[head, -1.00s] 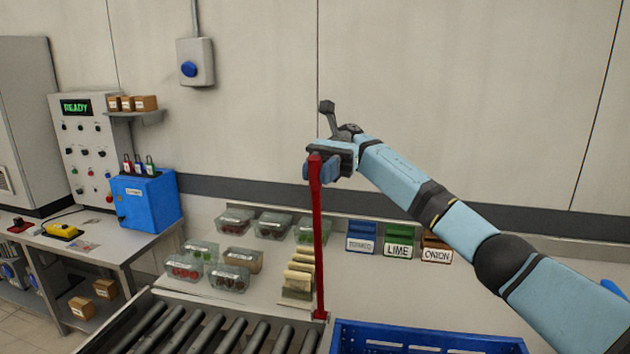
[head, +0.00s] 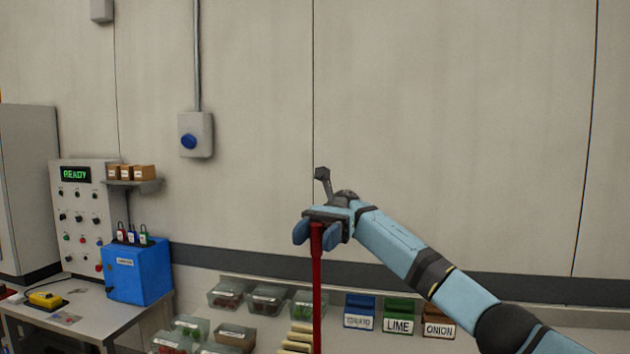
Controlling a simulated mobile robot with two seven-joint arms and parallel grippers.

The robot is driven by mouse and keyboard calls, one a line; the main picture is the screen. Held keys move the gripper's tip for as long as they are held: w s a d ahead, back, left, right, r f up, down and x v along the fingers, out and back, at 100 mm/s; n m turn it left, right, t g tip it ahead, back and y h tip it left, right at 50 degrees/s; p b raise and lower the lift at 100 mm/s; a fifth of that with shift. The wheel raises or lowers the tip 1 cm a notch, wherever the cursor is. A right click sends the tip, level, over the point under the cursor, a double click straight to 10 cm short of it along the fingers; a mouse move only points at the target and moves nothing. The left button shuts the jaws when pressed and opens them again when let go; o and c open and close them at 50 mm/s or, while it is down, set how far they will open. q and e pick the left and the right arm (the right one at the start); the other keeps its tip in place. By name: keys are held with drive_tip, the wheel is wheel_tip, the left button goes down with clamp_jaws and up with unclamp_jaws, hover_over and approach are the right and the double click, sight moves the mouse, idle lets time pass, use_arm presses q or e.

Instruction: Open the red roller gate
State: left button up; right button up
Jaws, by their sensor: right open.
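The red roller gate (head: 317,290) is a thin red bar standing upright in the head view, with its lower end out of the picture. My right gripper (head: 315,229) is at the top of the bar. Its light blue fingers are open, on either side of the bar's top or just in front of it; I cannot tell if they touch it. My left gripper is not in view.
Behind the bar is a counter with clear tubs (head: 268,299) and a tomato bin (head: 359,313), a lime bin (head: 399,315) and an onion bin (head: 439,318). A blue box (head: 139,272) and control panel (head: 84,222) stand at left.

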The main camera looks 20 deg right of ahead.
wheel_tip(320, 180, up, 18)
drive_tip(key=p, duration=0.1)
drive_tip(key=shift+p, duration=0.3)
drive_tip(key=shift+f, duration=0.1)
